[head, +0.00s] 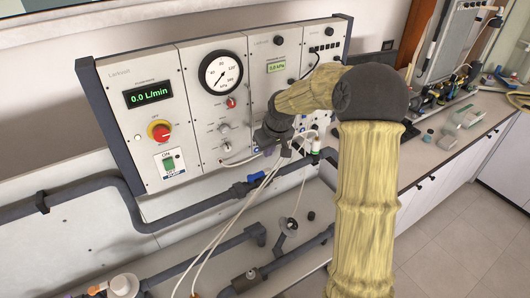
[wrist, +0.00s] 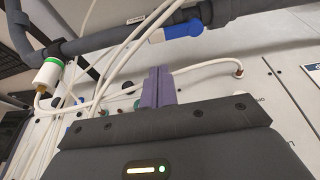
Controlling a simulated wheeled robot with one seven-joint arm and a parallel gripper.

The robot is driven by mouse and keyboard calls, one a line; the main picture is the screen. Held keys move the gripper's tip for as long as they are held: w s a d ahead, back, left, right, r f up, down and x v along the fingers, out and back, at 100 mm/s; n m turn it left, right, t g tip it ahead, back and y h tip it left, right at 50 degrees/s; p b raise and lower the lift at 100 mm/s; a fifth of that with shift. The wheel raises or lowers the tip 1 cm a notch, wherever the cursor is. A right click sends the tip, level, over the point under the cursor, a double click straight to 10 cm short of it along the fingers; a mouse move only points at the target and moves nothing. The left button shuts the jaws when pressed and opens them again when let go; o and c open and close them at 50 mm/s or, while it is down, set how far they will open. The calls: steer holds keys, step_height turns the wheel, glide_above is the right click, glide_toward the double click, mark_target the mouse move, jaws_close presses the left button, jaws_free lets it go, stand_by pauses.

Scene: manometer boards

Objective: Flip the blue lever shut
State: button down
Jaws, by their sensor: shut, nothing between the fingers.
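The blue lever (head: 256,178) sits on the dark grey pipe below the panel in the head view, lying roughly along the pipe. In the wrist view the blue lever (wrist: 182,31) is near the top, beside the dark pipe, with a pale end. My gripper's purple fingers (wrist: 157,86) are together and empty, in front of the panel and apart from the lever.
The manometer panel (head: 160,95) has a flow display, a red and yellow knob (head: 159,131) and a round gauge (head: 220,71). White hoses (head: 236,213) hang near my gripper and cross the wrist view. A white fitting with a green band (wrist: 48,75) is at the left.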

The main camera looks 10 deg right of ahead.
mark_target(260, 176)
steer(key=p+x, duration=0.2)
steer(key=x, duration=0.6)
steer(key=shift+f+p, duration=0.25)
steer(key=shift+p, duration=0.15)
steer(key=shift+w+d, duration=0.1)
steer(key=shift+d, duration=0.05)
